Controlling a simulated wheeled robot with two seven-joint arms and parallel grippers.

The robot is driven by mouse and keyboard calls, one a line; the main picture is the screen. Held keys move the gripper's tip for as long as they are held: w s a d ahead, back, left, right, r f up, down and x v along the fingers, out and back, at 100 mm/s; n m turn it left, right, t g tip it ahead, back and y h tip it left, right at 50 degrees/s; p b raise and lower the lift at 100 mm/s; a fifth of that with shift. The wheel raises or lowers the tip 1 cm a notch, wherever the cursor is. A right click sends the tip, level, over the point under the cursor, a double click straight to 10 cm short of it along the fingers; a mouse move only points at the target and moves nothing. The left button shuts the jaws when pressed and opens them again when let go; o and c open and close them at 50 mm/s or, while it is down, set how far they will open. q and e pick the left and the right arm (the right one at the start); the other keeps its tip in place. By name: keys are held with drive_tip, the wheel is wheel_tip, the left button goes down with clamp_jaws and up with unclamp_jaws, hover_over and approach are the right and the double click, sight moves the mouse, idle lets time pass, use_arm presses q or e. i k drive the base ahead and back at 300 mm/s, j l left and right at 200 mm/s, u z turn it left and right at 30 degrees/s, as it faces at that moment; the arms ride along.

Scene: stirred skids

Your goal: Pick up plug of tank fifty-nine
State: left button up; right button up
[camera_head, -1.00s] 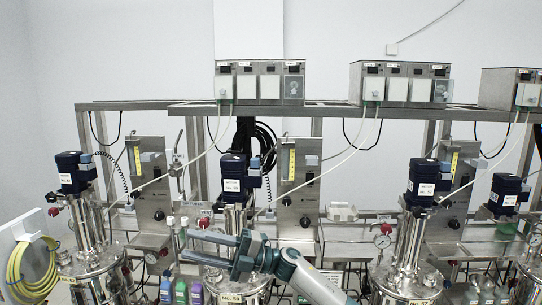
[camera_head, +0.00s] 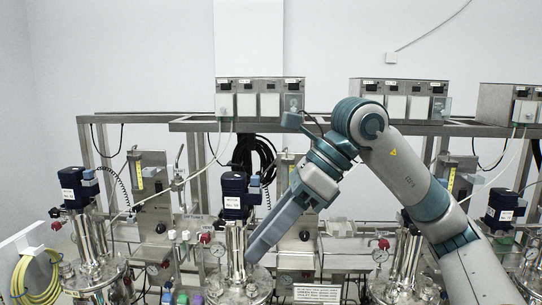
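Tank fifty-nine is the middle vessel. Its steel lid (camera_head: 236,288) is at the bottom edge, and its dark blue motor (camera_head: 234,188) stands above it on a steel column. My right gripper (camera_head: 258,252) points down and left, its tips in front of the vessel's right side, apparently above the lid. Its fingers are seen edge-on, so their opening does not show, and I see nothing held. A white plug (camera_head: 224,110) with a pale cable sits in the left control box; I cannot tell which tank it serves. My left gripper is out of view.
Control boxes (camera_head: 268,98) stand on a steel frame (camera_head: 150,117) along the back. Neighbouring vessels with motors (camera_head: 72,186) stand at left and right. A yellow hose coil (camera_head: 38,278) hangs at the lower left. My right arm hides much of the right side.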

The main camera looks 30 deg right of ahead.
sight(255, 180)
drive_tip(key=i+l, duration=1.15)
drive_tip(key=i, duration=0.15)
